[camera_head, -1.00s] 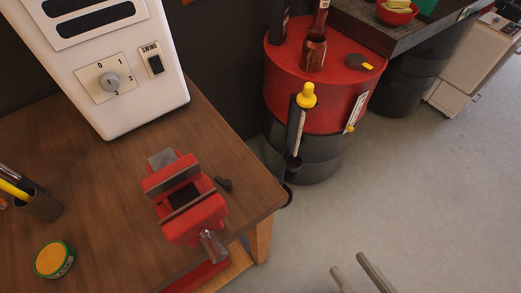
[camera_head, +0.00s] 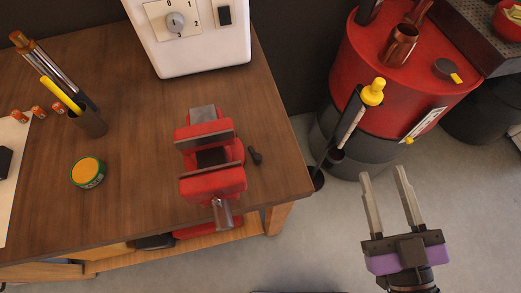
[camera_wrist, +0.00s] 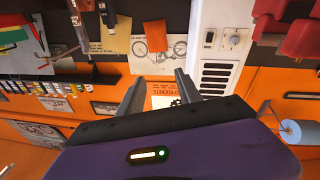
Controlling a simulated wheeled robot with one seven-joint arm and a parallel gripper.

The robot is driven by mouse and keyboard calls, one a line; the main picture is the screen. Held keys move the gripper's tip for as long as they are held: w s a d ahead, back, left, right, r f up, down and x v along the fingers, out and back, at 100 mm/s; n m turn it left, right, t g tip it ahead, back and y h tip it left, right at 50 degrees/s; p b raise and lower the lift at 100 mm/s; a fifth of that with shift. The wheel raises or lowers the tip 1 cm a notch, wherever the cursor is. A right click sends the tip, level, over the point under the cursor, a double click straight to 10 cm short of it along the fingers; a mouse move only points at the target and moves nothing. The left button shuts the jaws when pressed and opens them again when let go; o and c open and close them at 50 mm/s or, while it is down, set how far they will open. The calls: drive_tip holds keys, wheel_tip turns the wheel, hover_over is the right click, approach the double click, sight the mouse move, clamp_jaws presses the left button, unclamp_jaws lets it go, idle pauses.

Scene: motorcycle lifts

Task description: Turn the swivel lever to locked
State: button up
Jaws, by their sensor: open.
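A red bench vise (camera_head: 212,181) sits at the front edge of the wooden workbench in the head view. A small dark lever (camera_head: 255,155) sticks out at the right side of its base; I take this for the swivel lever. A metal screw end (camera_head: 222,213) shows at the vise's front. My gripper (camera_head: 384,178) is open and empty, to the right of the bench and clear of the vise, its fingers pointing up in the picture. In the wrist view my open fingers (camera_wrist: 161,90) face the wall, and the vise is not seen there.
A white switch box (camera_head: 200,58) stands behind the vise. A pen cup (camera_head: 91,122) and a green-rimmed tin (camera_head: 87,172) are on the left of the workbench (camera_head: 140,120). A red drum (camera_head: 400,70) stands right of it.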

drive_tip(key=w+d+r+m+t+h, duration=0.1)
drive_tip(key=w+d+r+t+h, duration=0.1)
drive_tip(key=w+r, duration=0.75)
drive_tip(key=w+d+r+m+t+h, duration=0.1)
drive_tip(key=w+d+r+t+h, duration=0.15)
drive_tip(key=w+r, duration=0.65)
drive_tip(key=w+d+r+m+g+h, duration=0.4)
drive_tip(key=w+d+m+h, duration=0.1)
drive_tip(key=w+m+h, duration=0.2)
drive_tip(key=m+g+y, duration=1)
drive_tip(key=g+y, duration=0.3)
drive_tip(key=g, duration=0.8)
approach(258, 157)
drive_tip(key=f, duration=0.1)
drive_tip(key=b+x, duration=0.7)
drive_tip(key=x, duration=0.1)
drive_tip(key=shift+a+r+b, duration=0.1)
drive_tip(key=shift+a+b, duration=0.1)
drive_tip(key=shift+b, duration=0.2)
